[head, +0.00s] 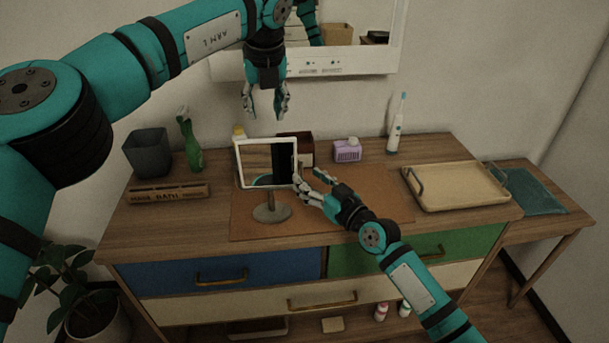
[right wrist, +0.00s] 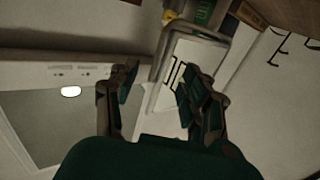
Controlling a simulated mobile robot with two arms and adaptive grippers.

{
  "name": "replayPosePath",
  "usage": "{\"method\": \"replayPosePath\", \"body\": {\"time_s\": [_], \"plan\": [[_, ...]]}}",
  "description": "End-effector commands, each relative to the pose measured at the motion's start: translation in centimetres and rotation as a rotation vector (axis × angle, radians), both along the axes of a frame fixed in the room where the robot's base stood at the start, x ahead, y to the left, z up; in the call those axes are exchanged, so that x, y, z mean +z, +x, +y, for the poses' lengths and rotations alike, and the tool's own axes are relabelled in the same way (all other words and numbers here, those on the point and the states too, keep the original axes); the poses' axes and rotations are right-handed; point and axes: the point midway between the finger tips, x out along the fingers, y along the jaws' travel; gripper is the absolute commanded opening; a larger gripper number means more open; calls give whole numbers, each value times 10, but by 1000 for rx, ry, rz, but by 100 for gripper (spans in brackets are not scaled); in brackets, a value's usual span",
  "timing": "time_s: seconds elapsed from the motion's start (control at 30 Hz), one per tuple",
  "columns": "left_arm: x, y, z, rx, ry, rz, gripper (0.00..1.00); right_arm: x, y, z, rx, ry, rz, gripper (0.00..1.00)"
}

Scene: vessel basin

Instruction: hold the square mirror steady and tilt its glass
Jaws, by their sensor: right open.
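The square mirror (head: 265,158) has a white frame and stands on a stem with a round grey base (head: 271,213), on the brown mat. Its glass faces the front and looks nearly upright. My left gripper (head: 266,110) is open and empty above the mirror's top edge, apart from it. My right gripper (head: 311,178) is open at the mirror's right edge. One finger overlaps that edge in the head view; I cannot tell if it touches.
A purple box (head: 347,151), a dark box and a yellow-capped bottle stand behind the mirror. A green spray bottle (head: 190,142) and dark bin (head: 148,153) are at left, a tray (head: 455,187) at right. A wall mirror (head: 350,62) hangs above. The mat's right part is clear.

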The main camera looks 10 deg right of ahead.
Motion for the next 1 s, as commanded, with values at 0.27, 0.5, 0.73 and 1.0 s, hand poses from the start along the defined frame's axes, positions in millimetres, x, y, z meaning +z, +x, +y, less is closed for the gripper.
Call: {"method": "replayPosePath", "body": {"time_s": [0.27,0.5,0.73,1.0], "plan": [[0,0,0,0,0,0,38,0,22,13,0,1,0,47],[0,0,0,0,0,0,38,0,23,13,-1,1,0,47],[0,0,0,0,0,0,38,0,23,13,-1,1,-1,25],[0,0,0,0,0,0,38,0,23,13,-1,0,0,0]]}}
